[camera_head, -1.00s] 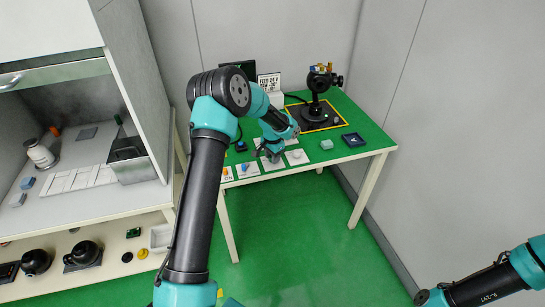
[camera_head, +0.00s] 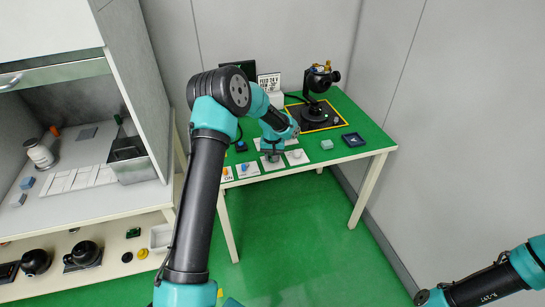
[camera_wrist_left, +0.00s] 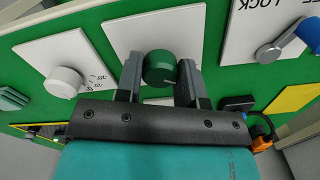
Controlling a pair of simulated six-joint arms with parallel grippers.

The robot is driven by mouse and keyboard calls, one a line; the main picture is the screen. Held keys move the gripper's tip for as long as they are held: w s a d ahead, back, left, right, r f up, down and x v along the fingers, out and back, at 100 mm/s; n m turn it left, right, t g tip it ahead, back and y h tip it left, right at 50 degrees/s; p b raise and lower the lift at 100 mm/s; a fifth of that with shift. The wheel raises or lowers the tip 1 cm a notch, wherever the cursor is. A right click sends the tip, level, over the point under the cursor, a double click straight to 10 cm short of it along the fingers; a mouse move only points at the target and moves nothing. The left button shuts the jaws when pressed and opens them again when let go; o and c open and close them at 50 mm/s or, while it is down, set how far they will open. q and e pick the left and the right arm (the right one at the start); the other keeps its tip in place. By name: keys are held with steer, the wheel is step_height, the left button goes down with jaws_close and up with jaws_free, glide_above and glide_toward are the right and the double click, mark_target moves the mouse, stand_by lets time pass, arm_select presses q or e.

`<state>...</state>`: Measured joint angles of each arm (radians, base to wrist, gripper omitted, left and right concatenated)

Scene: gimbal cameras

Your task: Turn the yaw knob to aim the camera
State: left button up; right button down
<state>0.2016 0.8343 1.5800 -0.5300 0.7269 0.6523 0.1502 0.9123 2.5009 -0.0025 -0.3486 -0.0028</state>
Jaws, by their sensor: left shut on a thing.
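My left gripper (camera_wrist_left: 160,75) is shut on a round green knob (camera_wrist_left: 157,64) on a white plate (camera_wrist_left: 150,28), one finger on each side. In the head view, my left gripper (camera_head: 272,158) reaches down at the front of the green table, and the knob is hidden. The gimbal camera (camera_head: 318,82) is a dark unit on a black stand at the back right of the table.
A white knob (camera_wrist_left: 64,82) sits on the neighbouring plate. A blue-handled lever (camera_wrist_left: 308,36) is on another plate. A shelf unit stands at left.

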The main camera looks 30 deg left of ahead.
stand_by(0.3)
arm_select(q)
steer(key=o, duration=0.9)
step_height(320, 180, up, 18)
steer(key=shift+f, duration=0.25)
steer(key=shift+f, duration=0.1)
stand_by(0.5)
